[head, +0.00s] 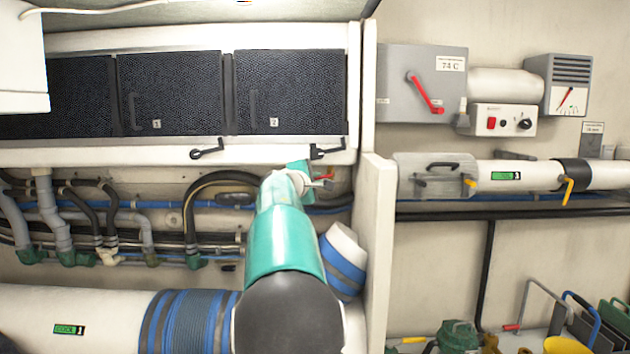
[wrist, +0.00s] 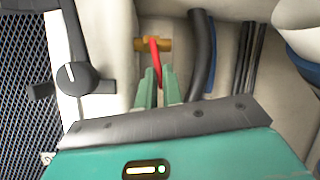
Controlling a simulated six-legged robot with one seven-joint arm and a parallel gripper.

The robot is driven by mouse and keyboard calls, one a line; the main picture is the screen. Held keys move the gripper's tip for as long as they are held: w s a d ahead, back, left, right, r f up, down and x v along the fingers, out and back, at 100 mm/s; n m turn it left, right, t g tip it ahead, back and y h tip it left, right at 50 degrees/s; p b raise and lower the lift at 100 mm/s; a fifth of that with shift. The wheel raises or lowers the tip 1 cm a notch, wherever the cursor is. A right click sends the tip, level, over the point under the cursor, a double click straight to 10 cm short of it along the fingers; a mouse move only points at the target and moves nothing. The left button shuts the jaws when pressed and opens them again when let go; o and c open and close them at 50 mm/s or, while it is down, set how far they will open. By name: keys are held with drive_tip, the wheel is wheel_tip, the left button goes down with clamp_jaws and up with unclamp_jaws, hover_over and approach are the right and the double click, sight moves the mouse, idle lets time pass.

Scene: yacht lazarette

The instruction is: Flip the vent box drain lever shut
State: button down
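The drain lever (wrist: 155,58) is a red handle on a brass valve body (wrist: 166,44) in the wrist view. It points down the picture toward my gripper (wrist: 160,80). The two green fingers stand one on each side of the lever's lower end, with only a narrow gap between them. I cannot tell whether they press on it. In the head view a bit of the red lever (head: 325,177) shows beside the wrist at the end of my teal arm, under the vent box with black panels (head: 292,92). The arm hides most of the valve there.
A black latch knob (wrist: 76,75) sits on the box edge left of my gripper, and dark hoses (wrist: 202,55) run close on the right. A white divider post (head: 373,240) stands right of the arm. Another red lever (head: 425,92) is on a grey switch box.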

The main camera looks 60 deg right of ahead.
drive_tip(key=shift+r+m+t+y, duration=0.3)
drive_tip(key=shift+r+m+y, duration=0.3)
drive_tip(key=shift+m, duration=0.5)
drive_tip(key=c, duration=1.5)
unclamp_jaws()
drive_tip(key=shift+c, duration=0.2)
drive_tip(key=shift+r, duration=0.1)
